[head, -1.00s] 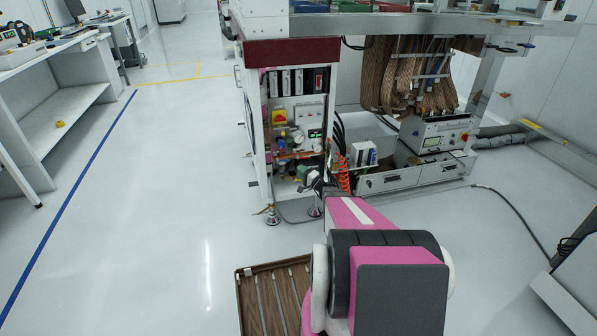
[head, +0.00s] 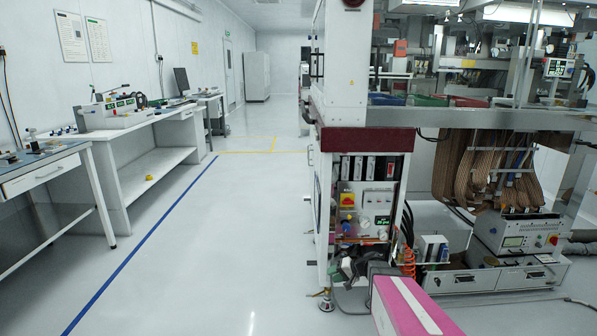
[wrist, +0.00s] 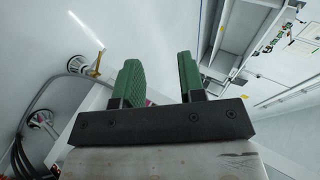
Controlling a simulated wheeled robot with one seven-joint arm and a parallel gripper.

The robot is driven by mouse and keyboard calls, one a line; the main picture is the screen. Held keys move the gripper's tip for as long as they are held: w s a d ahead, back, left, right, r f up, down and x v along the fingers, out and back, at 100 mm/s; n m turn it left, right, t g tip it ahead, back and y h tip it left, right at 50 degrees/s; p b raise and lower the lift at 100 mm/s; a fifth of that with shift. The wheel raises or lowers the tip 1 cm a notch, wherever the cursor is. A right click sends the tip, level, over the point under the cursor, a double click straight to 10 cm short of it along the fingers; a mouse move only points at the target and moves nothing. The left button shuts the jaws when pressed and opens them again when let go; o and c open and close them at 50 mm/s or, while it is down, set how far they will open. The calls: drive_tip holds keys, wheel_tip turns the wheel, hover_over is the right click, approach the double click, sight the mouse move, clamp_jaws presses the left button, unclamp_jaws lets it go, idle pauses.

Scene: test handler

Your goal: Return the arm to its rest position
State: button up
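My gripper (wrist: 158,78) shows in the wrist view with its two green ribbed fingers well apart. Nothing is held between them. Beyond the fingers I see pale floor, with metal machine feet at the left and white equipment at the right, tilted in the picture. In the head view my pink arm link (head: 410,306) reaches up from the bottom edge, right of centre, towards the open machine cabinet. A dark shape at its far end, in front of the cabinet, is too unclear to read as open or shut.
The white machine cabinet (head: 365,150) stands close ahead, with a control box (head: 516,236) and cable bundles to its right. A white workbench (head: 150,150) and a blue-topped table (head: 45,168) stand at the left. The floor between, along the blue line (head: 145,245), is clear.

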drive_tip(key=s+d+r+n+g+h, duration=0.1)
drive_tip(key=s+d+r+g+h, duration=0.1)
drive_tip(key=s+h, duration=0.3)
drive_tip(key=s+d+r+n+g+h, duration=0.1)
drive_tip(key=s+r+h, duration=0.3)
drive_tip(key=s, duration=0.7)
drive_tip(key=shift+s+d+r+g+h, duration=0.25)
drive_tip(key=shift+d+r+g+h, duration=0.2)
drive_tip(key=shift+h, duration=0.45)
drive_tip(key=shift+f, duration=0.1)
